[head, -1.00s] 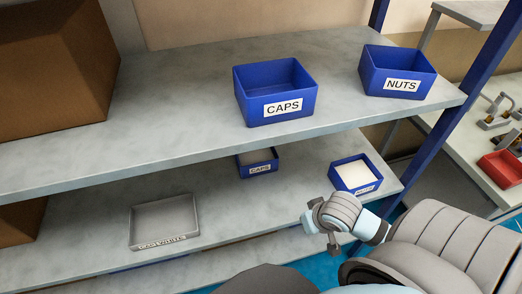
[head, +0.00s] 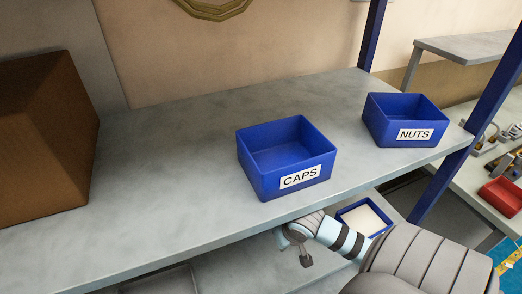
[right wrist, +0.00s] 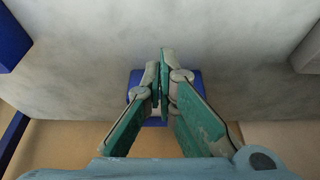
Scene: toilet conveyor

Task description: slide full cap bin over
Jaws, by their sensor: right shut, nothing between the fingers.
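An empty blue bin labelled CAPS (head: 262,180) stands on the upper shelf in the head view. The lower-shelf CAPS bin is hidden now in the head view. My right gripper (head: 304,258) is at the front edge of the upper shelf, low and partly covered by its own wrist. In the right wrist view its fingers (right wrist: 163,58) are shut together with nothing between them. A small blue bin (right wrist: 194,76) shows right behind the fingers; its label is hidden, and I cannot tell whether they touch. My left gripper is not in view.
An empty blue NUTS bin (head: 378,134) stands on the upper shelf (head: 180,150) at right. A lower blue bin with white contents (head: 364,218) sits beneath it. A brown box (head: 40,140) fills the left. Blue posts (head: 460,140) stand at right.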

